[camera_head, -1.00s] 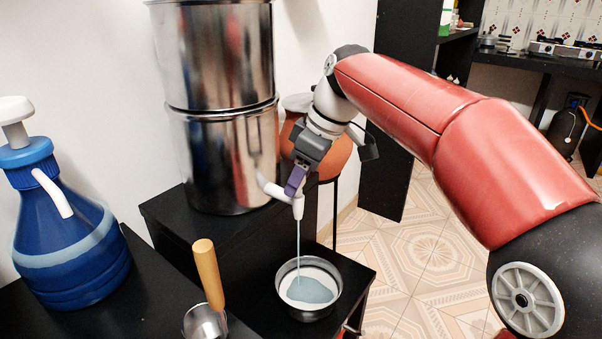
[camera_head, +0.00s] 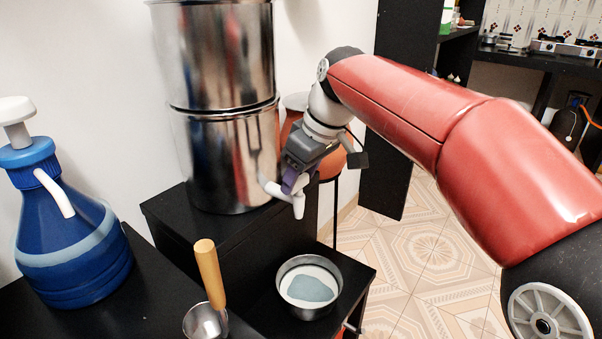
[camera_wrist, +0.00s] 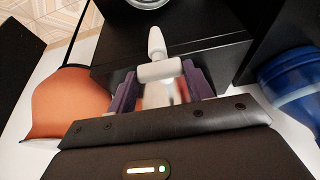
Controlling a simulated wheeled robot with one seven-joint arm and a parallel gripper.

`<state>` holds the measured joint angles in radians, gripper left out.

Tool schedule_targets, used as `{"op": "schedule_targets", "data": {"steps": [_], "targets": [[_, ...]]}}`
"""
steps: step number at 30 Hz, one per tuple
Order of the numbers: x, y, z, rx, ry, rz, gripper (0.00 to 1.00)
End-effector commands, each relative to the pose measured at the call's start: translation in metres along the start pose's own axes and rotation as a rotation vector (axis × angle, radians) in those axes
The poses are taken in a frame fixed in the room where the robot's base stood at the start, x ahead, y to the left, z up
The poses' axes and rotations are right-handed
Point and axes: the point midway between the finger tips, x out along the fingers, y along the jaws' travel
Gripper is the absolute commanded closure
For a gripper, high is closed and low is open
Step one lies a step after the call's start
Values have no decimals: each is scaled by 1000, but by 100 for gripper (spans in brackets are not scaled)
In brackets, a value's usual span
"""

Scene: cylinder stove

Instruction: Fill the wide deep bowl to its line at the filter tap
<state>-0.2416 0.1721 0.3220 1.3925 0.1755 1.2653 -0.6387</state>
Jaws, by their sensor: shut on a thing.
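The wide metal bowl (camera_head: 309,312) stands upright on the low black shelf below the filter tap (camera_head: 298,205). Pale blue-grey water (camera_head: 307,288) lies inside it; I cannot make out the fill line. The white tap sticks out of the tall steel cylinder filter (camera_head: 228,150), and no stream falls from its spout. My gripper (camera_head: 291,182) is shut on the tap, its purple fingers on either side of the white part. The wrist view shows the fingers (camera_wrist: 161,78) around the tap (camera_wrist: 157,42), with part of the bowl (camera_wrist: 148,4) at the top edge.
A blue water jug (camera_head: 70,250) with a white pump stands at the left. A metal cup (camera_head: 205,322) with a wooden handle is at the front, left of the bowl. An orange clay pot (camera_head: 294,118) is behind my gripper. Tiled floor is open at the right.

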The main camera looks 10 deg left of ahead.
Motion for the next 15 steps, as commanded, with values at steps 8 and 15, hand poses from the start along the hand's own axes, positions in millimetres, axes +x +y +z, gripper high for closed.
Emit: {"op": "schedule_targets", "data": {"steps": [8, 15], "targets": [[-1, 0, 0, 1, 2, 1, 27], [-2, 0, 0, 0, 1, 0, 27]]}}
